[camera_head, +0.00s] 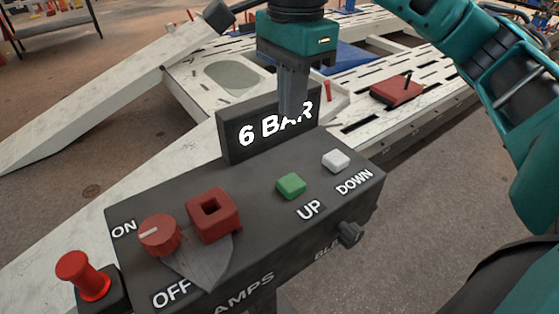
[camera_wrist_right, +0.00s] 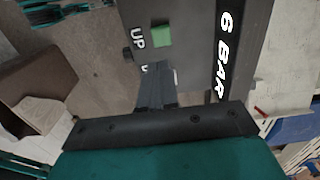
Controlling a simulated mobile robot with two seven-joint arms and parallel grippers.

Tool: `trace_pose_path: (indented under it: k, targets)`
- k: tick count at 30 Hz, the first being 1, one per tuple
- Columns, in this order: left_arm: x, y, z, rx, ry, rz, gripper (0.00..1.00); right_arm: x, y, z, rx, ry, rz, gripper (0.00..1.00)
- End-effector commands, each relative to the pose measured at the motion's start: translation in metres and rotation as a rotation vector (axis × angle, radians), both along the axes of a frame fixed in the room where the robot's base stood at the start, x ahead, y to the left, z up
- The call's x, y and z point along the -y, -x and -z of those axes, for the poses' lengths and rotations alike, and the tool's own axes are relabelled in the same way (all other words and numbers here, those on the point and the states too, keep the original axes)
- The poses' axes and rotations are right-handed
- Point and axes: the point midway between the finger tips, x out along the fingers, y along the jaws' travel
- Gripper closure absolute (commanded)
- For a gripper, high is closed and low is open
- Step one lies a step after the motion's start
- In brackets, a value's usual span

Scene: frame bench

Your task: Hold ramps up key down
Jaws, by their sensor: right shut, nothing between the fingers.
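The control box (camera_head: 250,245) has a green UP key (camera_head: 291,186) and a white DOWN key (camera_head: 335,161) on its sloped top. The green key shows uncovered in the right wrist view (camera_wrist_right: 162,36). My right gripper (camera_head: 291,115) points down, fingers shut and empty. In the head view its fingers overlap the "6 BAR" display (camera_head: 262,132), above and behind the two keys, apart from both. In the right wrist view its fingertips (camera_wrist_right: 158,66) lie beside the green key and hide the white key and most of its label. My left gripper is not in view.
The box also carries a red rotary knob (camera_head: 159,234), a red square lock piece (camera_head: 213,215) with a grey tag, and a black side knob (camera_head: 350,234). A red button (camera_head: 82,275) stands at the left. Behind lies the white frame bench (camera_head: 195,75) with a ramp.

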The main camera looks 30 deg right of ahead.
Motion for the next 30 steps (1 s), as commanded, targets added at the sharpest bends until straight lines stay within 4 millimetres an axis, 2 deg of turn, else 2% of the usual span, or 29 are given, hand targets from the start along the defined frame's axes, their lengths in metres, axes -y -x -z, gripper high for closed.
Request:
trace_pose_path:
  k: [11, 17, 26, 30]
  targets:
    - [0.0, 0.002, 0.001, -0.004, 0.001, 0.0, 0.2, 0.005, -0.001, -0.003, 0.009, 0.02, 0.004, 1.0]
    - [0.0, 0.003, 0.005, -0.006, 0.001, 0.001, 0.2, 0.004, 0.0, 0.007, 0.006, 0.019, 0.003, 1.0]
    - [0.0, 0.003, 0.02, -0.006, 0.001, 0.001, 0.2, 0.004, 0.0, 0.055, 0.003, 0.017, 0.003, 1.0]
    - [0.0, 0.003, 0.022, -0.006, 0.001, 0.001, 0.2, 0.005, 0.001, 0.084, 0.002, 0.019, 0.005, 1.0]
